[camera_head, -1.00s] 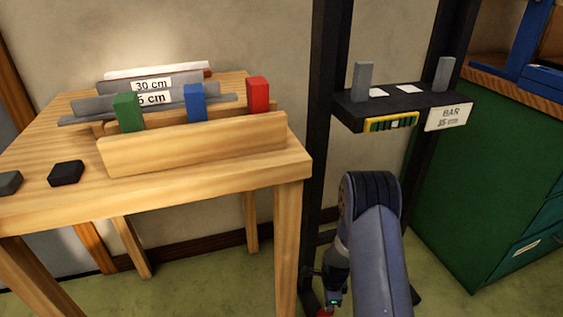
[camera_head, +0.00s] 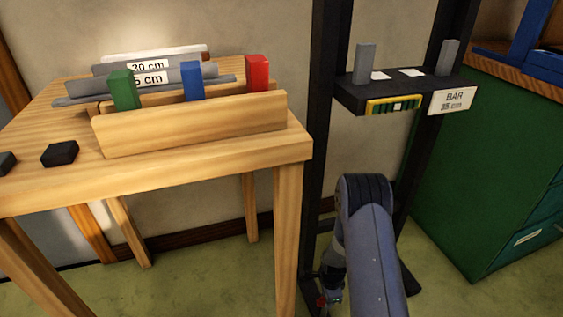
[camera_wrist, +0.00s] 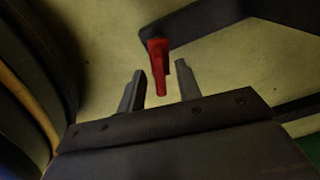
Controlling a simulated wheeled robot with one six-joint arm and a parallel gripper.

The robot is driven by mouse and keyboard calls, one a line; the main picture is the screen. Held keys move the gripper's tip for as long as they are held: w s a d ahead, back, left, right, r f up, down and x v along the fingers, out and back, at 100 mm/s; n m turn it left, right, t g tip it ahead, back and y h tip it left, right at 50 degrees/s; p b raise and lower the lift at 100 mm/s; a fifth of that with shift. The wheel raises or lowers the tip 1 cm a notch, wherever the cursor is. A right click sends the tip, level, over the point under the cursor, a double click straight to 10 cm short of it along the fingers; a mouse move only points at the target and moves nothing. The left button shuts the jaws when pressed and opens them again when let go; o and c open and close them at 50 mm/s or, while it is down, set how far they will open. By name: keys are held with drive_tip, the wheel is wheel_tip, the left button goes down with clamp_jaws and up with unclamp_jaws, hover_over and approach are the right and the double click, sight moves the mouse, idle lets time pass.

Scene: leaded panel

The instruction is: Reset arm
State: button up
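My arm hangs low in front of the dark stand in the head view, with my gripper (camera_head: 330,300) near the floor and small there. In the wrist view, my gripper (camera_wrist: 160,88) has its two grey fingers spread apart. A red tapered piece (camera_wrist: 158,62) shows between or just beyond the fingers, with gaps on both sides. It seems to meet the end of a dark bar (camera_wrist: 200,25); I cannot tell whether they are joined. A bit of red also shows beside the gripper in the head view.
A wooden table (camera_head: 230,165) at left holds green (camera_head: 123,90), blue (camera_head: 192,80) and red (camera_head: 257,73) blocks by a wooden rail, and labelled grey bars behind. The dark stand (camera_head: 325,120) carries a "BAR 35 cm" shelf (camera_head: 350,97). A green cabinet (camera_head: 480,170) is at right.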

drive_tip(key=n+p, duration=0.1)
drive_tip(key=n, duration=0.3)
drive_tip(key=shift+n+p, duration=0.6)
drive_tip(key=shift+n, duration=1.2)
